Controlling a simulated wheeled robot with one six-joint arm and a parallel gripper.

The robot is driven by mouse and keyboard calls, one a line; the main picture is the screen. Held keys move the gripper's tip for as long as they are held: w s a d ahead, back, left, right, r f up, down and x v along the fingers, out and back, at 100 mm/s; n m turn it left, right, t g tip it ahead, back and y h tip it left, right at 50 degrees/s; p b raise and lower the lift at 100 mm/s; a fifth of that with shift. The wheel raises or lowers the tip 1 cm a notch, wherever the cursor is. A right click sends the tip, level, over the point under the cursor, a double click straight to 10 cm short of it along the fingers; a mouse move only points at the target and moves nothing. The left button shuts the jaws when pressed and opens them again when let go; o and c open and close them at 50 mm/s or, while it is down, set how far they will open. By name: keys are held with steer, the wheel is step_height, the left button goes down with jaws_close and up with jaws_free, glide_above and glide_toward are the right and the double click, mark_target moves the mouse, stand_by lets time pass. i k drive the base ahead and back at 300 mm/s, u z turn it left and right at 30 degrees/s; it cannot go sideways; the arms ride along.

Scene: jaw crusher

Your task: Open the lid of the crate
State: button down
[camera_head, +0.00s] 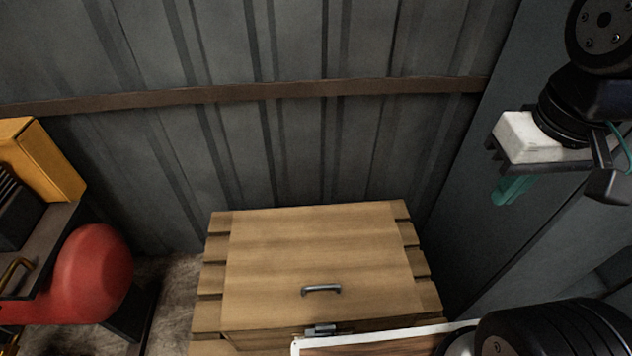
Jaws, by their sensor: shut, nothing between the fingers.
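A slatted wooden crate (210,283) stands against the wall at the lower middle. Its wooden lid (310,245) lies flat and closed on top. A grey metal handle (321,289) sits near the lid's front edge. A small metal latch (320,330) shows at the crate's front, just below that edge. My gripper (510,190), with a white body and teal fingers, is at the upper right, well above and to the right of the crate. Its fingers are together and empty, touching nothing. The lower front of the crate is out of view.
A red rounded tank (92,275) and a yellow box (42,160) on a dark machine stand at the left. A corrugated grey wall (300,150) with a brown rail is behind the crate. A grey panel (470,200) rises at the right. Space above the lid is clear.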

mark_target(286, 267)
steer(key=k, duration=0.5)
steer(key=u, duration=1.55)
steer(key=k, duration=1.1)
steer(key=z, duration=1.25)
steer(key=i, duration=1)
